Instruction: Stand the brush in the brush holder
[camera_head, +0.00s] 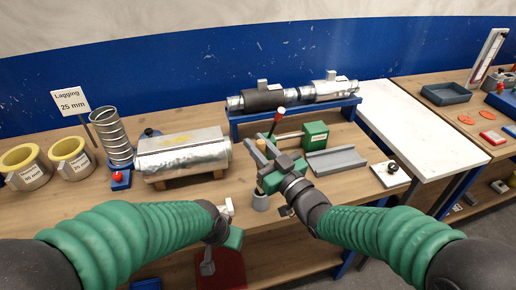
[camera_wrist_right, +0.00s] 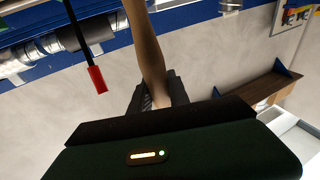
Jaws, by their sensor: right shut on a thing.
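My right gripper (camera_head: 266,163) is over the bench's front middle. In the right wrist view it is shut on the brush (camera_wrist_right: 148,50), whose wooden handle rises between the fingers (camera_wrist_right: 158,92). In the head view a tan part of the brush (camera_head: 251,151) shows at the gripper's far left side; the rest is hidden by the fingers. A grey cup, seemingly the brush holder (camera_head: 260,201), stands just below the gripper near the bench's front edge. Whether the brush touches it I cannot tell. My left gripper (camera_head: 222,240) hangs by the front edge; its fingers are unclear.
A foil-wrapped cylinder (camera_head: 183,156) lies left of the gripper. A green box (camera_head: 315,134), a grey channel (camera_head: 336,161) and a red-tipped black rod (camera_head: 279,112) are close by. A blue pipe rack (camera_head: 236,128) stands behind.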

